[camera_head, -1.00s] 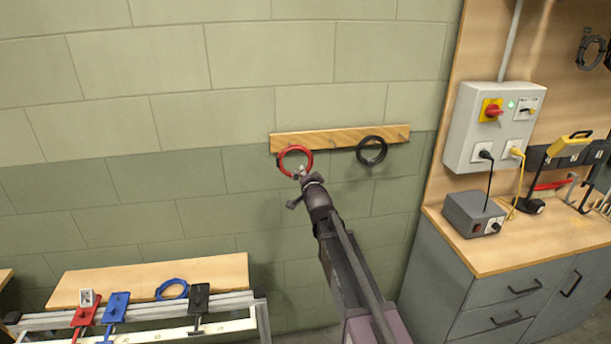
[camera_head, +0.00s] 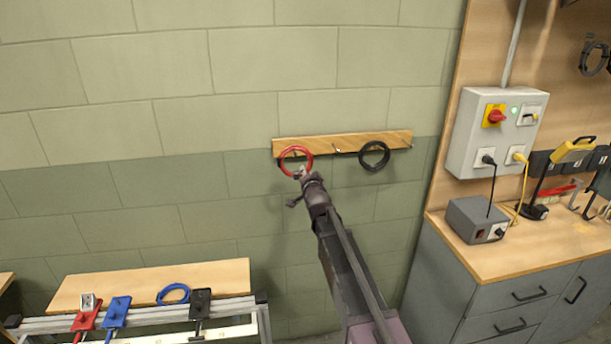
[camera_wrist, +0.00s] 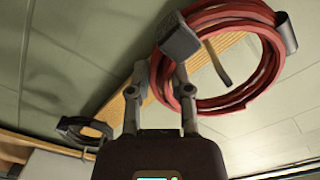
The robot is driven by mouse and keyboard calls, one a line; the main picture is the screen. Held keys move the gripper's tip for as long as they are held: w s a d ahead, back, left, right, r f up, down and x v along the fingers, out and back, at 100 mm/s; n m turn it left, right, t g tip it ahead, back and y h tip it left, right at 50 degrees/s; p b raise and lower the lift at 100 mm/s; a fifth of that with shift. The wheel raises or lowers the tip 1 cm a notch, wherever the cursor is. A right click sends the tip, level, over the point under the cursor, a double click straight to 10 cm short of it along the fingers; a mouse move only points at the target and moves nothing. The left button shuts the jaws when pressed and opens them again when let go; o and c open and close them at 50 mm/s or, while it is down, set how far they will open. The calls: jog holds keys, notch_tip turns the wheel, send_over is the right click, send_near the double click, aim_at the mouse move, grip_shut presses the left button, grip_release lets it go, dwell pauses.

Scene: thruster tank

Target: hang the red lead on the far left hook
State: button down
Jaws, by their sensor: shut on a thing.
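The red lead (camera_head: 309,164) is a coiled ring at the left end of the wooden hook rack (camera_head: 325,144). My gripper (camera_head: 300,174) is shut on its lower edge. In the wrist view the red lead (camera_wrist: 266,80) fills the upper right, close to my gripper (camera_wrist: 160,80). The far left hook (camera_wrist: 216,63) shows as a dark peg within the coil's opening. I cannot tell whether the coil rests on it. The middle hook (camera_head: 337,150) is bare.
A black lead (camera_head: 385,163) hangs to the right on the rack, also visible in the wrist view (camera_wrist: 75,128). A grey switch box (camera_head: 472,135) and workbench (camera_head: 520,245) stand right. A bench with a blue lead (camera_head: 174,294) is lower left.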

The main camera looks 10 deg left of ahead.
jog(key=shift+x, duration=1.15)
jog(key=shift+w+a+f+b, duration=0.15)
jog(key=shift+w+f+b, duration=0.5)
jog(key=shift+f+b, duration=0.25)
jog(key=shift+c, duration=2.3)
grip_release()
jog(key=shift+s, duration=0.15)
jog(key=v, duration=1.1)
jog(key=shift+s, duration=0.35)
jog(key=shift+f, duration=0.1)
